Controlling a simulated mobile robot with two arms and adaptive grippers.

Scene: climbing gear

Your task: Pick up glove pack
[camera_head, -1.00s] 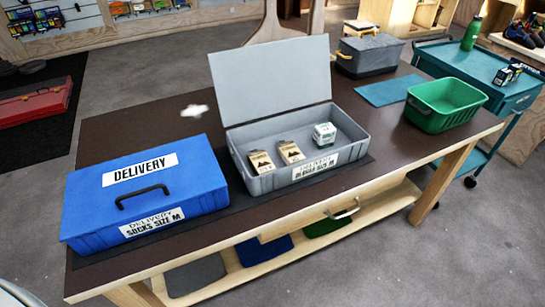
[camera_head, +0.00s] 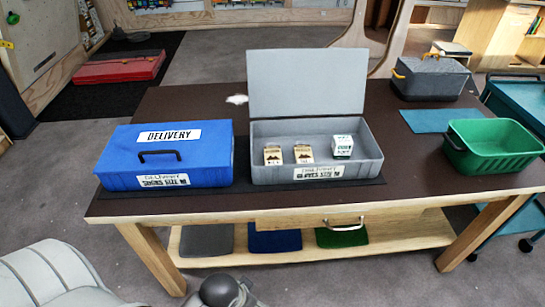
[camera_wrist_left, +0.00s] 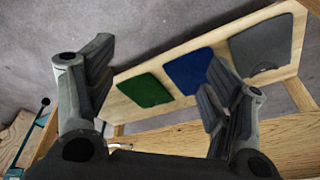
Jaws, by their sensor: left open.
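Two tan packs with dark mountain prints, one at the left (camera_head: 273,155) and one in the middle (camera_head: 304,154), stand in an open grey delivery box (camera_head: 262,175) on the table. A white and green carton (camera_head: 342,146) stands to their right in the same box. I cannot tell for sure from the print which is the glove pack. My left gripper (camera_wrist_left: 157,82) is open and empty in the left wrist view, its fingers spread over the table's lower shelf. It is away from the packs. My right gripper is not in view.
A closed blue delivery box (camera_head: 115,178) stands left of the grey box. A green bin (camera_head: 492,160), a blue mat (camera_head: 430,120) and a grey case (camera_head: 430,85) are on the right. The grey box's lid (camera_head: 307,80) stands up behind. The lower shelf (camera_head: 395,240) holds several coloured mats.

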